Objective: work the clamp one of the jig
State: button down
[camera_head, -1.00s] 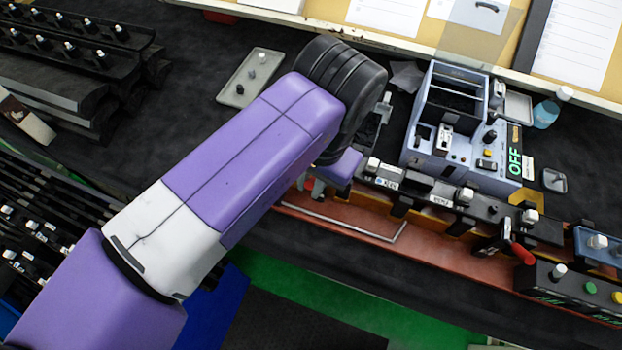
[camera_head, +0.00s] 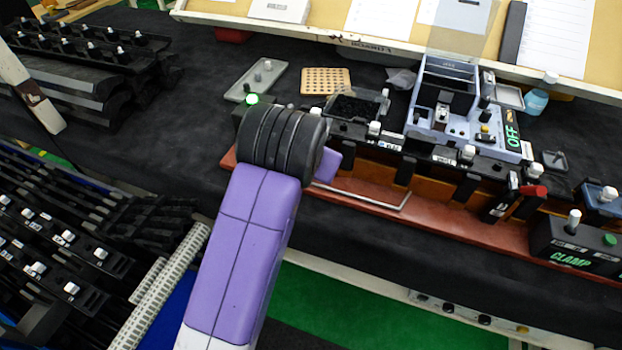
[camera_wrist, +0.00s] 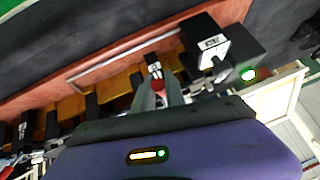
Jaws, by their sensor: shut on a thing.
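The jig is a long reddish-brown base (camera_head: 440,219) with orange blocks and black clips along it; its base also shows in the wrist view (camera_wrist: 113,50). In the wrist view my gripper (camera_wrist: 159,91) is shut on a red clamp handle (camera_wrist: 158,85) near one end of the jig. In the head view my arm hides this clamp and my fingers. Another red-handled clamp (camera_head: 533,191) is at the jig's right end.
A black box with a green "CLAMP" label (camera_head: 575,255) stands front right. A blue-grey device reading OFF (camera_head: 455,150) stands behind the jig. A green lamp (camera_head: 252,99) glows behind my arm. Grey tray (camera_head: 240,84) and perforated board (camera_head: 326,80) lie at the back. Trim racks fill the left.

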notch_tip(320, 180, down, 4)
jog(key=t+b, duration=0.2)
jog(key=b, duration=0.3)
jog(key=t+h+b, duration=0.1)
jog(key=t+b, duration=0.2)
jog(key=b, duration=0.3)
jog(key=shift+f+h, duration=0.1)
jog(key=shift+h, duration=0.2)
jog(key=shift+w+f+t+b, duration=0.15)
jog(key=shift+t+b, duration=0.25)
jog(key=shift+b, duration=0.65)
jog(key=shift+n, duration=0.3)
jog(key=c, duration=1.4)
grip_release()
jog(key=shift+v, duration=3.9)
